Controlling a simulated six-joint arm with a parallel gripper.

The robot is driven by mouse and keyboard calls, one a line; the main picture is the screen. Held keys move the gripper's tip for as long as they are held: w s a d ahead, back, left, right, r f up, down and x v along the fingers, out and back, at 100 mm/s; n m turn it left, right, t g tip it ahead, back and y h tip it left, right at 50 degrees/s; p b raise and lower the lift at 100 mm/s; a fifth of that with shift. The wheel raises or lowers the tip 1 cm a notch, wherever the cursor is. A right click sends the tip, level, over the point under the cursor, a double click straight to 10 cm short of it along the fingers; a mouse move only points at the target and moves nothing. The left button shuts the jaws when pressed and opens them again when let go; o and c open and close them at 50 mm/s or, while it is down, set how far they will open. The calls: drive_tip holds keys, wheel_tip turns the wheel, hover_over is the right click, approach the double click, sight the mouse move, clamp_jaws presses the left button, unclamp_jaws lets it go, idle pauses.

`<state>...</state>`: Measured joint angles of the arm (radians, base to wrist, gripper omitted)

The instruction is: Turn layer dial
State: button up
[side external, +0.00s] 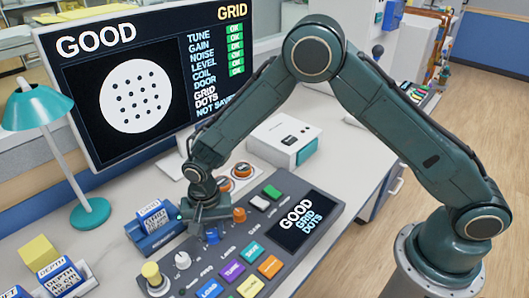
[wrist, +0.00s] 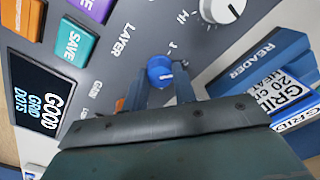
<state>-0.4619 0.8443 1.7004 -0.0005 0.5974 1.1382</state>
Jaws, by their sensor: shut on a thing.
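The layer dial (wrist: 160,70) is a round blue knob on the dark grey control panel (side external: 232,222), with the word LAYER printed near it. It also shows small in the side view (side external: 213,237), below my wrist. My gripper (wrist: 160,86) points down at the panel, and its two fingers are shut on the sides of the blue knob. The top of the knob shows between the fingertips. The panel's small screen (side external: 297,219) reads GOOD, GRID, DOTS.
A white dial (wrist: 222,8), a yellow knob (side external: 151,272) and several coloured buttons stand close around. A blue reader (side external: 157,231) with a GRID card is beside my gripper. The big monitor (side external: 145,80) reads GOOD, several green OKs and NOT SAVED. A teal lamp (side external: 36,105) stands left.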

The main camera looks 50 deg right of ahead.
sight(212, 232)
idle(0.4)
drive_tip(key=o, duration=1)
drive_tip(key=shift+r, duration=0.15)
wheel_tip(212, 232, up, 14)
drive_tip(key=shift+f, duration=0.2)
drive_tip(key=shift+r, duration=0.1)
